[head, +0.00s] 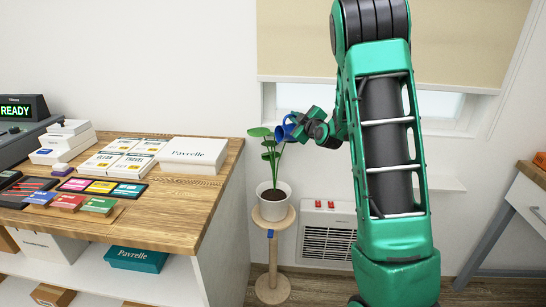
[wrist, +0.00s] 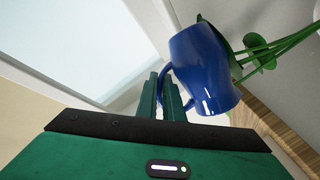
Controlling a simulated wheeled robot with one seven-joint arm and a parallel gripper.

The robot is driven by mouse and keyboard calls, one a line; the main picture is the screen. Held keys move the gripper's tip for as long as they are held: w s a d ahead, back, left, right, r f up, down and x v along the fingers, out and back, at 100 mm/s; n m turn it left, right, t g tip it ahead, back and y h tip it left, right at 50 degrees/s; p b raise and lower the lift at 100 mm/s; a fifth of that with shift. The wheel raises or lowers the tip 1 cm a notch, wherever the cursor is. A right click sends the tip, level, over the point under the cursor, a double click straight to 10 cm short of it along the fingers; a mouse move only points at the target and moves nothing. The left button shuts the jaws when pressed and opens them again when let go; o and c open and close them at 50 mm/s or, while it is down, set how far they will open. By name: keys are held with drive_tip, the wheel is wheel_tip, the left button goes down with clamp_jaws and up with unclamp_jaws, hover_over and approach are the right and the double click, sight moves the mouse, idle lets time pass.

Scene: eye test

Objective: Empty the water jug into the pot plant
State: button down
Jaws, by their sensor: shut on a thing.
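My gripper (head: 297,126) is shut on the handle of the blue water jug (head: 284,131). In the wrist view the two dark green fingers (wrist: 167,98) close on the handle of the jug (wrist: 203,68). The jug is held high beside the upper leaves of the pot plant (head: 270,152) and appears tilted. The plant grows from a white pot (head: 274,207) with dark soil, below the jug. Its stems also show behind the jug in the wrist view (wrist: 285,45). The jug's inside is hidden, and I see no water stream.
The pot stands on a round wooden stand (head: 273,225). A wooden counter (head: 190,198) with boxes and cards is close on the left. A white heater (head: 328,243) is behind, under the window. A desk (head: 520,205) stands at the right.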

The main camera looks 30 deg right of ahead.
sight(288, 115)
drive_tip(key=shift+a+r+n, duration=0.25)
drive_tip(key=shift+a+n, duration=0.15)
drive_tip(key=shift+a, duration=0.05)
drive_tip(key=shift+s+a+r+n+t+h+p, duration=0.15)
drive_tip(key=shift+a+r+n+t+p, duration=0.15)
drive_tip(key=shift+a+n+p, duration=0.4)
drive_tip(key=shift+s+a+r+n+t+h+p, duration=0.1)
drive_tip(key=shift+a+r+n+t+h+p, duration=0.1)
drive_tip(key=shift+a+r+n+p, duration=0.45)
idle(0.8)
drive_tip(key=shift+d+f, duration=0.2)
drive_tip(key=shift+f, duration=0.1)
drive_tip(key=shift+s+a+r+n+t+p, duration=0.15)
drive_tip(key=shift+a+n+p, duration=0.15)
drive_tip(key=shift+a+n, duration=0.2)
drive_tip(key=shift+w+a+r+n+t+p, duration=0.15)
drive_tip(key=shift+a+n+p, duration=0.1)
drive_tip(key=shift+a+n, duration=0.2)
drive_tip(key=shift+s+a, duration=0.1)
drive_tip(key=shift+a, duration=0.05)
